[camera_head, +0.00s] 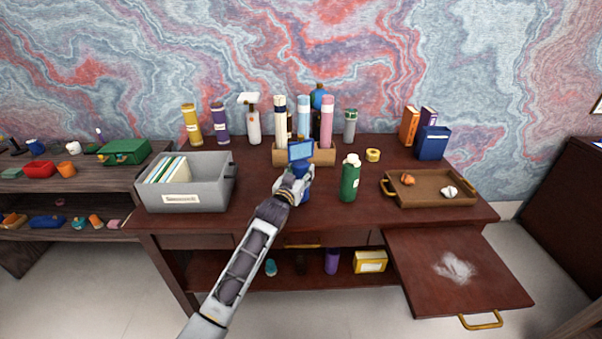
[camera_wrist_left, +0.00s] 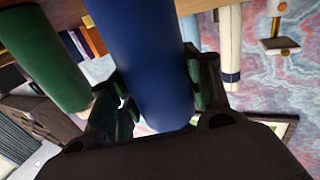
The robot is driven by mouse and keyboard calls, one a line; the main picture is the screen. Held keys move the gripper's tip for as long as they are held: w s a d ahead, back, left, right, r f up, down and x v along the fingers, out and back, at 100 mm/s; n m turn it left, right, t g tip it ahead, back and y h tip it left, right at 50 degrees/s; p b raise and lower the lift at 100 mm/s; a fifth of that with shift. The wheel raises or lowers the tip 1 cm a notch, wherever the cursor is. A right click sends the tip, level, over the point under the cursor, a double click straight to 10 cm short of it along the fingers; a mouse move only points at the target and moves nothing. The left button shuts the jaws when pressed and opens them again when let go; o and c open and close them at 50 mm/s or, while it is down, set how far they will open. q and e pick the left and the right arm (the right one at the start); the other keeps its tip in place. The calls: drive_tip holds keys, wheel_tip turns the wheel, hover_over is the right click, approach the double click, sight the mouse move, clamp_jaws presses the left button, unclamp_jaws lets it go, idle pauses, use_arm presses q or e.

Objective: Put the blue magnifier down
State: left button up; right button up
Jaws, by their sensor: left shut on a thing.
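The blue magnifier (camera_head: 301,151) is upright in front of the cork-coloured holder, its squarish head with a pale blue face showing above my left gripper (camera_head: 294,184). My left gripper is shut on its blue shaft. In the left wrist view the thick blue shaft (camera_wrist_left: 146,62) lies between the two dark green-tinted fingers (camera_wrist_left: 150,95). The gripper hides the magnifier's lower end in the head view, so I cannot tell whether it touches the desk. The reddish-brown desk (camera_head: 255,222) is under it. My right gripper is not in view.
A green bottle (camera_head: 350,178) stands close to the right of my gripper. A holder (camera_head: 325,155) with rolls is just behind. A grey file box (camera_head: 219,190) stands left, a brown tray (camera_head: 430,199) right. Bare desk lies between box and gripper. A panel (camera_head: 420,280) juts out at front right.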

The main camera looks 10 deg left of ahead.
use_arm(q)
drive_tip(key=o, duration=1.2)
drive_tip(key=shift+f, duration=0.1)
drive_tip(key=shift+o, duration=0.2)
drive_tip(key=shift+s, duration=0.1)
